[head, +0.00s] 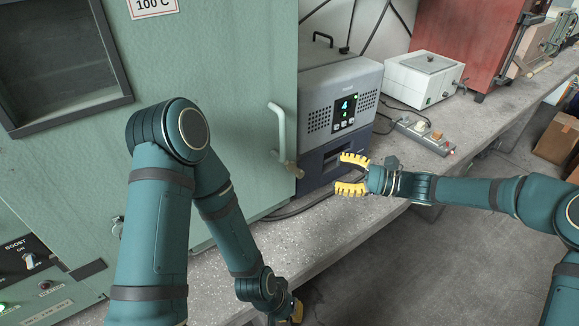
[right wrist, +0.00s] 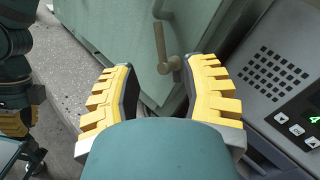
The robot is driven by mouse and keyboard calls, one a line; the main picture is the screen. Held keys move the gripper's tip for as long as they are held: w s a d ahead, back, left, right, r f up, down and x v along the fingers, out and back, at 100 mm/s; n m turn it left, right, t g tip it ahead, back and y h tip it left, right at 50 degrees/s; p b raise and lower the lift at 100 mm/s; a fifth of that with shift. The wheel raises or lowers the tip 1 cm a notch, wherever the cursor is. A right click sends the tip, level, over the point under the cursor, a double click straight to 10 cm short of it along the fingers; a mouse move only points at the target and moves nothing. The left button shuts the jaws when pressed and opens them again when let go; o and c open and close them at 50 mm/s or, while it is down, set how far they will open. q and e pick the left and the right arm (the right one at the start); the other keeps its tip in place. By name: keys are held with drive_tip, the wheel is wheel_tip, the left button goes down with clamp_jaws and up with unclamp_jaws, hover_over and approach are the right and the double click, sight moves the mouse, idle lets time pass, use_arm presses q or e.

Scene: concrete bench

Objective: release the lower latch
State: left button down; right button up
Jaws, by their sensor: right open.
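The green oven door (head: 235,50) appears closed. On its right edge is a pale upright handle (head: 279,125), with a brownish latch (head: 292,170) at its lower end. In the right wrist view the latch (right wrist: 172,65) shows between the fingertips' directions, beyond them. I see no second latch. My right gripper (head: 341,173) is open and empty, to the right of the latch and apart from it, fingers pointing at it. In the right wrist view its yellow fingers (right wrist: 160,72) are spread. My left gripper (head: 296,310) is low at the bottom edge, partly cut off; its opening is unclear.
A grey-blue unit with a lit display (head: 340,105) stands just behind my right gripper. A white box (head: 424,78) and a power strip (head: 425,135) are further right on the concrete bench (head: 235,280). The bench's front edge is clear below the latch.

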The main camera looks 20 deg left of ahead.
sight(292, 166)
drive_tip(key=a+b, duration=0.1)
drive_tip(key=a, duration=1.2)
drive_tip(key=shift+s, duration=0.2)
drive_tip(key=shift+c, duration=0.3)
clamp_jaws()
